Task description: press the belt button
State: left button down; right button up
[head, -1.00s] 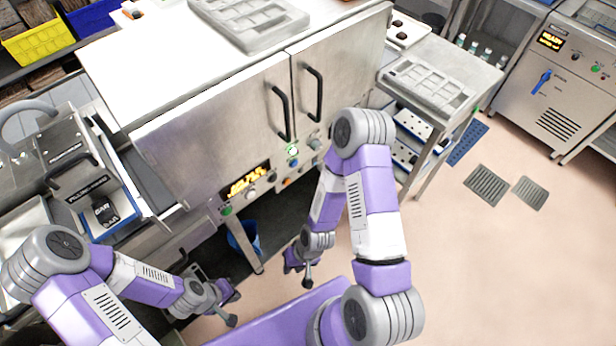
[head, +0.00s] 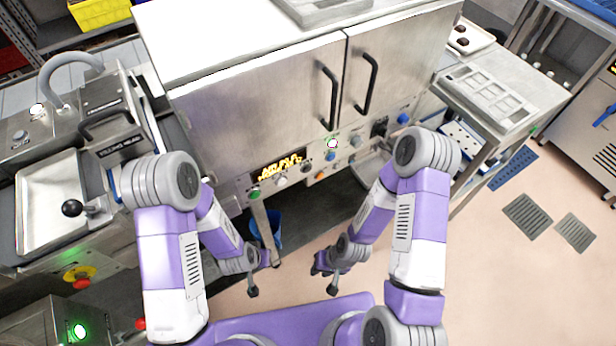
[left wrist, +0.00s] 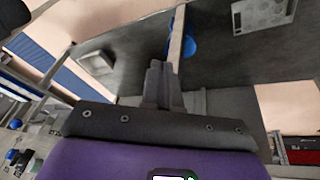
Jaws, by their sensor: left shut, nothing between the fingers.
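No label marks the belt button clearly. Candidates are a lit green button (head: 79,331) on a metal box at the lower left, a lit button (head: 332,143) and a green button (head: 254,194) on the cabinet's front panel. A red mushroom button on a yellow base (head: 80,276) sits on the left bench. My left gripper (head: 268,260) hangs low before the cabinet, away from all of them. In the left wrist view its fingers (left wrist: 160,82) are together and empty. My right gripper (head: 321,264) hangs just right of it; its jaws are too small to judge.
The steel cabinet (head: 260,100) with two black handles stands ahead. A bench with a tray (head: 45,225) and a black-knobbed lever (head: 72,208) is at the left. A trolley (head: 520,95) stands at the right. A blue bucket (head: 268,228) is under the cabinet.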

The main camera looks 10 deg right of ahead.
aim_at(307, 169)
pick_arm(q)
jog(key=w+d+m+t+b, duration=0.4)
jog(key=w+d+m+b, duration=0.1)
jog(key=w+d, duration=0.15)
jog(key=w+d+r+m+t+h+b, duration=0.1)
jog(key=d+r+m+t+h+b, duration=0.1)
jog(key=d, duration=0.6)
jog(key=w+d+r+m+t+h+b, duration=0.1)
jog(key=d+r+m+t+h+b, duration=0.1)
jog(key=d+r+m+t+b, duration=0.2)
jog(key=d+r+m+b, duration=0.2)
jog(key=d+r+m, duration=0.1)
jog(key=d+r, duration=0.1)
jog(key=shift+r+t, duration=0.4)
jog(key=shift+r, duration=0.3)
jog(key=shift+w+a, duration=0.1)
jog(key=w+a+b, duration=0.1)
jog(key=w+a, duration=0.2)
jog(key=w, duration=0.5)
jog(key=shift+w, duration=0.1)
jog(key=shift+w+a, duration=0.1)
jog(key=shift+w, duration=0.25)
